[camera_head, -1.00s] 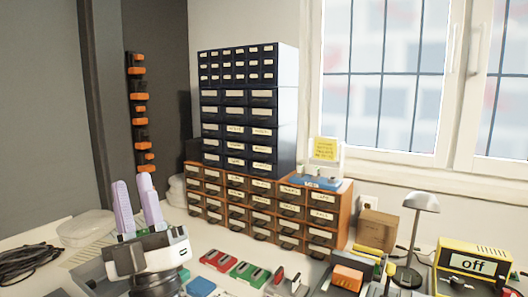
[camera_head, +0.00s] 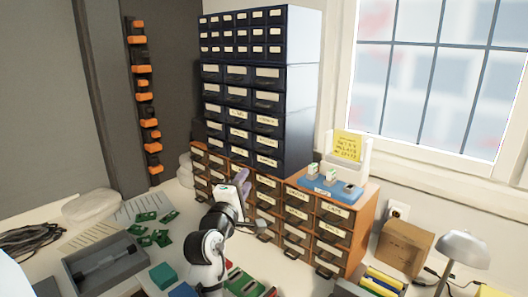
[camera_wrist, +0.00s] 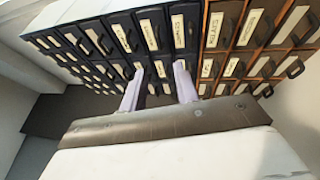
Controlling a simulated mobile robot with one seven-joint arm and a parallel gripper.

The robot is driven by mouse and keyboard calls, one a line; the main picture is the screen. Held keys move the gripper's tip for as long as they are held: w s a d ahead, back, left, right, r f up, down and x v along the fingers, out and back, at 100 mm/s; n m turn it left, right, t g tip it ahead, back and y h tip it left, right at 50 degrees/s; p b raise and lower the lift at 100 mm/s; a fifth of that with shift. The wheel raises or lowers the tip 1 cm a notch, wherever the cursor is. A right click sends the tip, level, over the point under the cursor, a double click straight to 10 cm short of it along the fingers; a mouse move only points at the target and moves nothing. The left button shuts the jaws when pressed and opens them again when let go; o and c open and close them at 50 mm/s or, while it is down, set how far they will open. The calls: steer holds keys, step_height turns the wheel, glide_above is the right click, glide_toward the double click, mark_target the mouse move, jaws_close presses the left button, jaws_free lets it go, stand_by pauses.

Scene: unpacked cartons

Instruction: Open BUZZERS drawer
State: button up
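A dark blue drawer cabinet (camera_head: 288,118) stands on a wooden drawer cabinet (camera_head: 362,222); both have rows of labelled drawers. The labels are too small or blurred for me to tell which one reads BUZZERS. My gripper (camera_head: 242,180) is in front of the left-middle part of the wooden cabinet and hides some drawer fronts. In the wrist view my gripper (camera_wrist: 158,82) has its two pale purple fingers apart, with nothing between them, pointing at drawer fronts near the border of the two cabinets. All visible drawers look closed. I cannot tell whether a finger touches a handle.
A cardboard box (camera_head: 403,245) and a grey lamp (camera_head: 462,250) stand at the right. Green boards (camera_head: 152,230) and a grey tray (camera_head: 103,265) lie at the left. Coloured boxes crowd the front.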

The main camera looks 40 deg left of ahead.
mark_target(262, 152)
steer(key=x, duration=1.3)
steer(key=shift+r, duration=0.15)
steer(key=shift+s, duration=0.1)
jaws_close()
